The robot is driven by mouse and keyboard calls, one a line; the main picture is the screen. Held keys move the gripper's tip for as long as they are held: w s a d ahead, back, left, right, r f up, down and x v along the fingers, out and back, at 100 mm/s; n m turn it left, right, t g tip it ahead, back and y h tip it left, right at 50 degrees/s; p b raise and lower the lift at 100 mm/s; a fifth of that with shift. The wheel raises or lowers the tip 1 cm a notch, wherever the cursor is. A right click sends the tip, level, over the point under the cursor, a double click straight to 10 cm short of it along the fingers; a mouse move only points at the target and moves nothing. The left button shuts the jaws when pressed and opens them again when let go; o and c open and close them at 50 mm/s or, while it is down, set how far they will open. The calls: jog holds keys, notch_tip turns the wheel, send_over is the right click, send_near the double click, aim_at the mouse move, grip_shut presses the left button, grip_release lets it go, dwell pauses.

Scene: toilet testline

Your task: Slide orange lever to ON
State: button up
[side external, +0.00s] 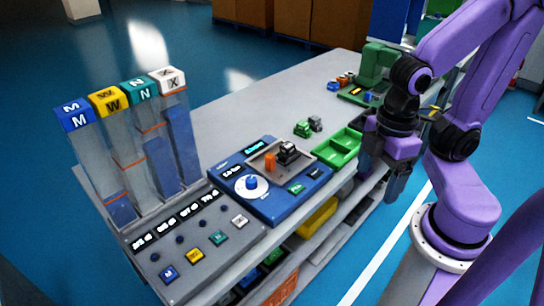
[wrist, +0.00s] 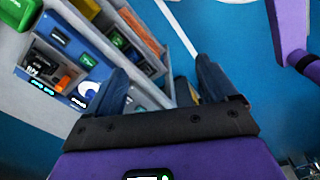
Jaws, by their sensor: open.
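The orange lever (side external: 270,161) stands in a grey recessed plate on the blue control panel (side external: 228,182). In the wrist view the orange lever (wrist: 64,83) shows at the left, on the blue panel. A dark toy vehicle (side external: 288,151) sits just right of the lever in the same recess. I cannot read an ON mark beside the lever. My gripper (side external: 381,182) hangs to the right of the panel, at the table's front edge, pointing down. Its fingers (wrist: 163,88) are apart and empty, and it is clear of the lever.
A green tray (side external: 339,149) lies between panel and gripper. Tall clear columns with lettered caps (side external: 110,97) stand at the left.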

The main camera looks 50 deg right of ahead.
jog(key=shift+w+a, duration=0.1)
jog(key=shift+w, duration=0.05)
jog(key=c, duration=0.5)
jog(key=shift+w+a+r, duration=0.1)
jog(key=shift+w+a, duration=0.25)
jog(key=shift+w, duration=0.25)
jog(key=shift+w+a+r, duration=0.1)
jog(key=shift+w+a, duration=0.25)
jog(key=shift+w, duration=0.25)
grip_shut()
jog(key=w+a+f+n+h, duration=0.1)
jog(key=w+a+n+h, duration=0.3)
jog(key=w, duration=1.1)
jog(key=w+f, duration=0.3)
jog(key=w, duration=0.5)
jog(key=w+f+n, duration=0.1)
jog(key=w+f, duration=0.1)
jog(key=w, duration=0.6)
jog(key=shift+f+h, duration=0.4)
jog(key=shift+d, duration=0.1)
